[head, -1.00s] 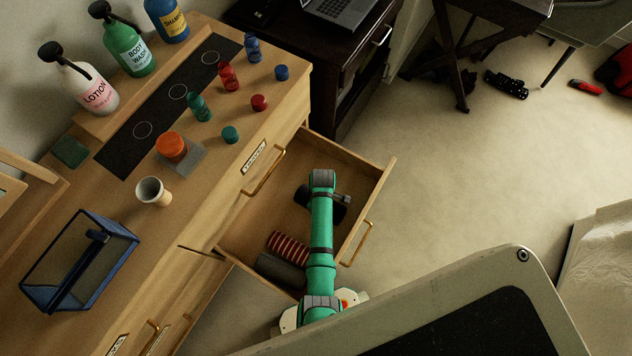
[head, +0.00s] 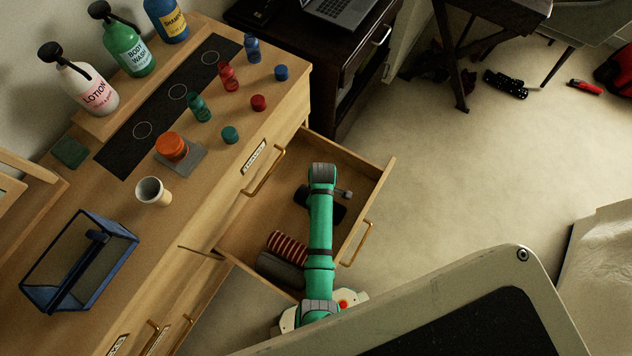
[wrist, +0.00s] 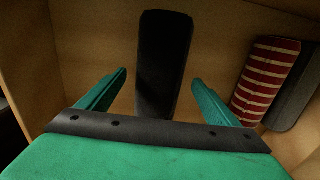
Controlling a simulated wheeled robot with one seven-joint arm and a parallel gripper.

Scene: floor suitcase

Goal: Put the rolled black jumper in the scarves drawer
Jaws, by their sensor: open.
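The rolled black jumper (wrist: 164,60) lies on the wooden drawer floor in the wrist view. In the head view it is a dark shape (head: 332,208), partly hidden by my arm. My gripper (wrist: 158,80) is open, its two green fingers apart on either side of the roll's near end, with gaps visible. My arm reaches down over this drawer.
A red-striped roll (head: 288,247) and a grey roll (head: 280,270) lie side by side in the same drawer, also to the right in the wrist view. Bottles, small coloured containers and a blue-framed box (head: 80,265) stand on the dresser top.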

